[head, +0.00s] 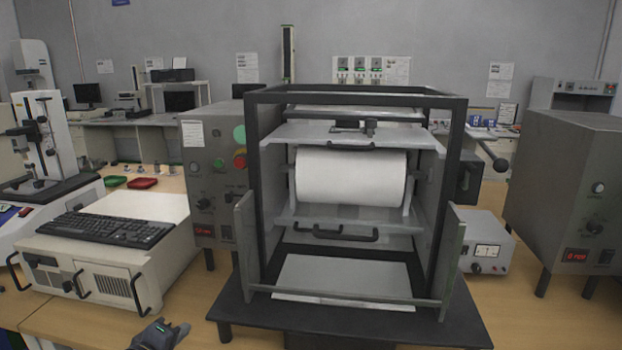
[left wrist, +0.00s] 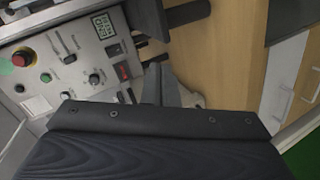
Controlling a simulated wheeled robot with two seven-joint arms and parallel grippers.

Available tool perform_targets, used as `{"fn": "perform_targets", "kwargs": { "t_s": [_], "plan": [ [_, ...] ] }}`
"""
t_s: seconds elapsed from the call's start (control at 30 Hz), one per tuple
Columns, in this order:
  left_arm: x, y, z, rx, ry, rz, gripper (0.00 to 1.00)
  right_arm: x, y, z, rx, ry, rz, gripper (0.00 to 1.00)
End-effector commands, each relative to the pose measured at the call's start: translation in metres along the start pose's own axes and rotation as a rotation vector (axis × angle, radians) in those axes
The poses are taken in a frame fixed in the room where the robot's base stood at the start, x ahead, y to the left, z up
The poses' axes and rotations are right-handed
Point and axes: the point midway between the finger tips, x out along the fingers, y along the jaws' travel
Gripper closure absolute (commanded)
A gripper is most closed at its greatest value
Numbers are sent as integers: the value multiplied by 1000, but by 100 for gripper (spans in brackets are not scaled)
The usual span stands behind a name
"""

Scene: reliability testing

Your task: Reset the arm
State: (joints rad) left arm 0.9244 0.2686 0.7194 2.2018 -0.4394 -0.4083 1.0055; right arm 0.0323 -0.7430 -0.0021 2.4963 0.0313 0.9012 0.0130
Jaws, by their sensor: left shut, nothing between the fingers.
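My left gripper (head: 176,328) shows at the bottom edge of the head view, left of the middle. It is shut and empty, low in front of the bench, apart from the machine and the computer case. Most of the left arm is out of the picture. My right gripper and arm are not in view.
A black-framed test machine (head: 255,180) with a white roller (head: 350,177) stands centrally on a wooden bench (head: 60,318). A control box (head: 210,160) stands left of it; its panel seems to show in the left wrist view (left wrist: 75,62). A computer case (head: 110,275) carries a keyboard (head: 105,229). Another grey box (head: 565,180) stands right.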

Motion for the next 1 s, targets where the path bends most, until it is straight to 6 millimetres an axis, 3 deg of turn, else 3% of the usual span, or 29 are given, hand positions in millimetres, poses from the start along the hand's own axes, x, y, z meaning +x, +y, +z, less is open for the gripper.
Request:
{"fn": "perform_targets", "kwargs": {
  "t_s": [0.17,0.27,0.37,0.5,0.6,0.7,0.83,1.0],
  "plan": [
    [-32,10,14,209,-48,-156,100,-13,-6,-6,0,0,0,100],
    [-62,14,20,336,-82,-256,100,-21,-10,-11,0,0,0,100],
    [-106,23,28,471,-137,-362,100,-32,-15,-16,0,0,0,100],
    [-183,32,51,614,-273,-448,100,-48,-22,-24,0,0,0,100],
    [-226,34,74,671,-392,-434,100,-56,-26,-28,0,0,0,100],
    [-256,34,95,709,-498,-387,100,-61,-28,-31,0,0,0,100],
    [-276,33,111,735,-581,-338,100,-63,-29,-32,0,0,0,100],
    [-280,31,116,743,-604,-328,100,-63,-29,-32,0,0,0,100]
  ]
}}
